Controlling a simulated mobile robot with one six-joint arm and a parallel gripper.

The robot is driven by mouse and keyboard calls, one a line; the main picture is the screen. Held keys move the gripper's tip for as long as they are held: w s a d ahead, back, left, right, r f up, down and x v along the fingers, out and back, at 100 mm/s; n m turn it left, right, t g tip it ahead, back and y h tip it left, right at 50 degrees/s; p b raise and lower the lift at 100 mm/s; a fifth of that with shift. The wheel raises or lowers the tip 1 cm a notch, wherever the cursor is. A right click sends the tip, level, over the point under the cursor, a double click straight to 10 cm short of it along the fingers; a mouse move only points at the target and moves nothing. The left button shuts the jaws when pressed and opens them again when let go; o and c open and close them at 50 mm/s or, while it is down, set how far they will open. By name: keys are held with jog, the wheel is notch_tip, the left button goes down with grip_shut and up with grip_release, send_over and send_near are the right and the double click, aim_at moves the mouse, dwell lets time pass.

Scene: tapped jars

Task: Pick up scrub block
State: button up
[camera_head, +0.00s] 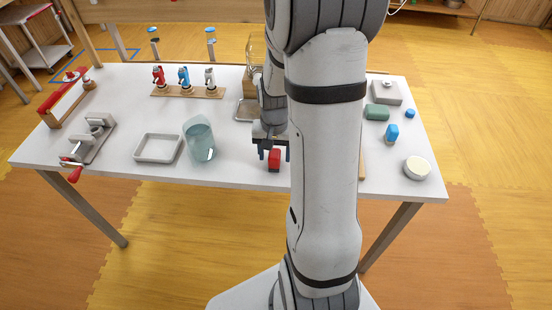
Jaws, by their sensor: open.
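No block is clearly marked as the scrub block. A small red block (274,160) lies near the front edge of the white table. My arm hides part of the table's middle right.
Left of my gripper stand a clear jar (200,140) and a white tray (158,148). A round cream-topped tub (417,168) is at the front right. A grey box (387,92) is behind the green block. Coloured taps (184,77) stand on a wooden strip at the back.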

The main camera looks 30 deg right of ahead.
aim_at(275, 154)
jog(key=shift+f, duration=0.35)
jog(key=shift+c, duration=0.3)
jog(key=c, duration=1)
notch_tip(275, 154, up, 10)
jog(key=shift+r, duration=0.1)
jog(key=o, duration=0.5)
jog(key=c, duration=0.4)
